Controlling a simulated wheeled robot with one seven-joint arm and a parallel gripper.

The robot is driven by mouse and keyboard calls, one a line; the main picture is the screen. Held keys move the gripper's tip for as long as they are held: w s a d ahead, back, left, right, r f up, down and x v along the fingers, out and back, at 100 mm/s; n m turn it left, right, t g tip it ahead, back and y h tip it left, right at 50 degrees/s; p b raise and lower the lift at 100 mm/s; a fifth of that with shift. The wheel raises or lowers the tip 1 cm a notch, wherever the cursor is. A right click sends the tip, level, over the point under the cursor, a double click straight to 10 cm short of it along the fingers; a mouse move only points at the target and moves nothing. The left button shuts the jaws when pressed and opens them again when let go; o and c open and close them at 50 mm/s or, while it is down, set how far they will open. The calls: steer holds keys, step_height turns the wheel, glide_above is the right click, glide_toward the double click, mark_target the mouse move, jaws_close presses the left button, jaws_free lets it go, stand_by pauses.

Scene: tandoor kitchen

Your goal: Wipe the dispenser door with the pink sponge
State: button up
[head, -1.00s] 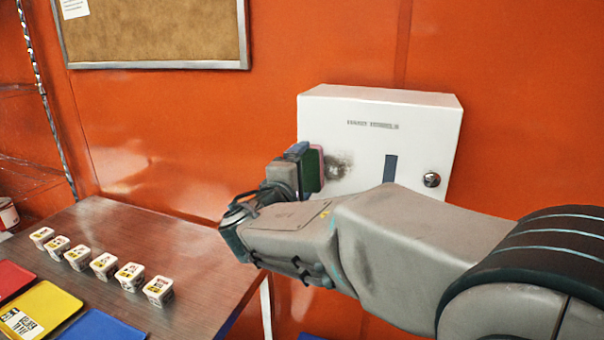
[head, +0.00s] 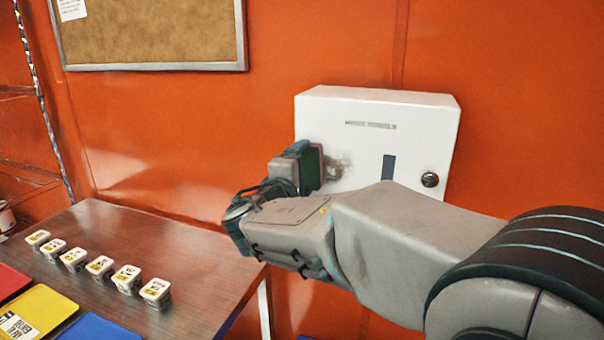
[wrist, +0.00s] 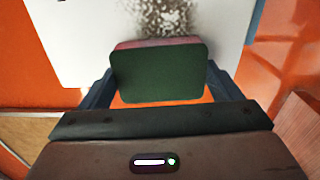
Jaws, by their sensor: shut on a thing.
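The white dispenser (head: 425,130) hangs on the orange wall, with a dark window slot and a round lock on its door. A greyish-brown smudge (head: 338,167) marks the left part of the door; it also shows speckled in the wrist view (wrist: 165,18). My gripper (head: 298,168) is at the door's left edge, shut on a sponge with a dark green back (wrist: 157,75) and a pink face (wrist: 150,43). The pink side faces the door, beside the smudge. I cannot tell whether it touches. My forearm covers the dispenser's lower part.
A brown-topped metal table (head: 190,240) stands at left, with a row of small white labelled tubs (head: 100,266) and red, yellow and blue boards (head: 35,312). A framed cork board (head: 150,30) hangs above.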

steer(key=shift+w, duration=0.1)
steer(key=shift+s+d+f+b, duration=0.15)
steer(key=shift+s+d+b, duration=0.15)
steer(key=shift+d+b, duration=0.5)
steer(key=shift+s+d+b, duration=0.4)
steer(key=shift+d+b, duration=0.35)
steer(key=shift+d, duration=0.1)
steer(key=shift+s+d+b, duration=0.2)
steer(key=shift+d+b, duration=0.6)
steer(key=shift+d, duration=0.05)
steer(key=shift+s+d+b, duration=0.25)
steer(key=shift+d+b, duration=0.3)
steer(key=shift+d, duration=0.25)
steer(key=shift+s+d+b, duration=0.25)
steer(key=shift+d+b, duration=0.5)
steer(key=shift+d, duration=0.05)
steer(key=shift+s+d+b, duration=0.25)
steer(key=shift+d+b, duration=0.45)
steer(key=shift+d, duration=0.05)
steer(key=shift+r, duration=0.2)
